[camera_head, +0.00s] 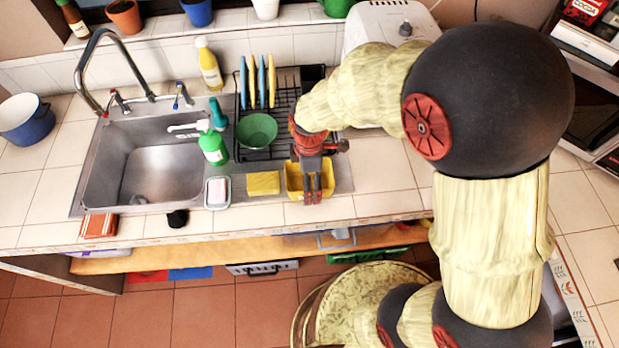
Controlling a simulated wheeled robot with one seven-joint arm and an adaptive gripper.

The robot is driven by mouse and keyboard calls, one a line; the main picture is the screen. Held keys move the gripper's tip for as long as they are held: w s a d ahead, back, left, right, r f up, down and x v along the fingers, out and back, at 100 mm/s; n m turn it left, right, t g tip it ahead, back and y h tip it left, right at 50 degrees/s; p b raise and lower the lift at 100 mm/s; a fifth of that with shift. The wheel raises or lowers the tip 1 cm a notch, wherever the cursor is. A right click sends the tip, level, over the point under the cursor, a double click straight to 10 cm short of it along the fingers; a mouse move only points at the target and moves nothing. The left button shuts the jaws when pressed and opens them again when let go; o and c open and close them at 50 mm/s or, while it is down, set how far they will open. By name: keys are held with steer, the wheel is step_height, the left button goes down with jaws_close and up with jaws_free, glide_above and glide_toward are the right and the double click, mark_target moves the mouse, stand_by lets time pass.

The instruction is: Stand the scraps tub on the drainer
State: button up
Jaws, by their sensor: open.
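The yellow tub (292,184), which looks like the scraps tub, sits at the front right of the steel sink surround. My gripper (312,192) is open, with its fingers pointing down over the tub and hiding its middle. I cannot tell whether the fingers touch the tub or are partly inside it. The drainer is a black wire rack (285,98) behind the tub, to the right of the basin. It holds blue and yellow plates (262,82) at the back and a green bowl (256,130) at the front left. My wrist covers the rack's right front part.
A yellow sponge (263,183) lies just left of the tub, with a soap dish (217,192) beyond it. A green spray bottle (213,146) and teal bottle (218,113) stand left of the rack. A white appliance (385,25) stands behind right. Counter to the tub's right is clear.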

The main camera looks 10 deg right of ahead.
step_height(320, 180, up, 12)
steer(key=p, duration=0.3)
steer(key=s+d+r+m+t, duration=0.2)
steer(key=s+d+r+m, duration=0.4)
steer(key=r+m, duration=0.2)
steer(key=s+d+r+m+t, duration=0.3)
steer(key=s+d+r+m, duration=0.3)
steer(key=r+m, duration=0.3)
steer(key=shift+s+d+m+t, duration=0.2)
steer(key=shift+s+m+t, duration=0.1)
steer(key=shift+s, duration=0.2)
steer(key=shift+r, duration=0.1)
